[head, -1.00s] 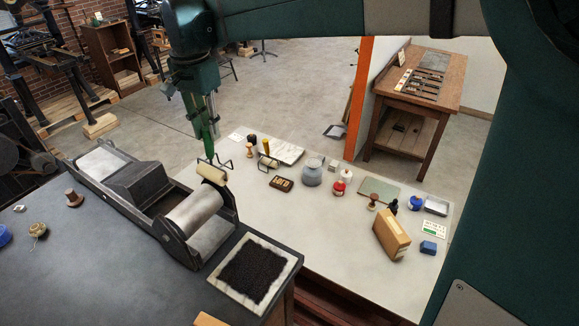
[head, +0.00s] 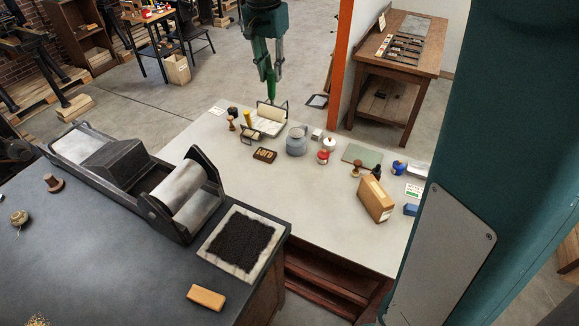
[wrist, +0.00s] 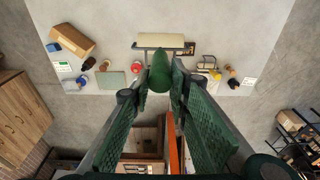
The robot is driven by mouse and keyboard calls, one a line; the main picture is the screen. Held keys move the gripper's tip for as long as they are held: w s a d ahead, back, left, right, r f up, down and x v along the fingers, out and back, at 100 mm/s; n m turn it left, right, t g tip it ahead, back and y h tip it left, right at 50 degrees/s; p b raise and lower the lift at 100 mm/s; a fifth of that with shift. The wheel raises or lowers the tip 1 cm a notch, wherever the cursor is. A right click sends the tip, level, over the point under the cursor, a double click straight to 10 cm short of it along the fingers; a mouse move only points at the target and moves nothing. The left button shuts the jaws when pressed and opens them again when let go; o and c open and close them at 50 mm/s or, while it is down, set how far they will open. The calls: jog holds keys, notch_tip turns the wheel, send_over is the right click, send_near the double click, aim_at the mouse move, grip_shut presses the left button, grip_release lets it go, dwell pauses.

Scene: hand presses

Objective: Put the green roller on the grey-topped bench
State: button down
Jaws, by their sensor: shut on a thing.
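The green roller has a green handle (head: 270,87), a wire frame and a cream cylinder (head: 270,112). My gripper (head: 266,66) is shut on the handle, with the cylinder end hanging down. In the wrist view the handle (wrist: 160,73) sits between the fingertips, and the cream cylinder (wrist: 165,41) lies beyond it. The grey-topped bench (head: 310,215) has a pale top. The roller appears over its far edge, in front of a whitish slab (head: 266,129) that it partly hides. I cannot tell whether it touches anything.
A yellow-handled roller (head: 250,133) lies close by. A tan carton (head: 375,200) stands to the right. The bench's front middle is clear. A press (head: 150,180) stands at left.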

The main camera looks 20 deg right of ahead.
jog(key=d, duration=0.8)
notch_tip(320, 180, down, 28)
jog(key=shift+w+r, duration=0.25)
jog(key=shift+w, duration=0.05)
jog(key=shift+f, duration=0.1)
jog(key=shift+f, duration=2.85)
notch_tip(320, 180, down, 4)
jog(key=shift+f, duration=0.1)
jog(key=shift+s+f+b, duration=0.2)
jog(key=shift+f+b, duration=0.3)
jog(key=shift+f, duration=0.05)
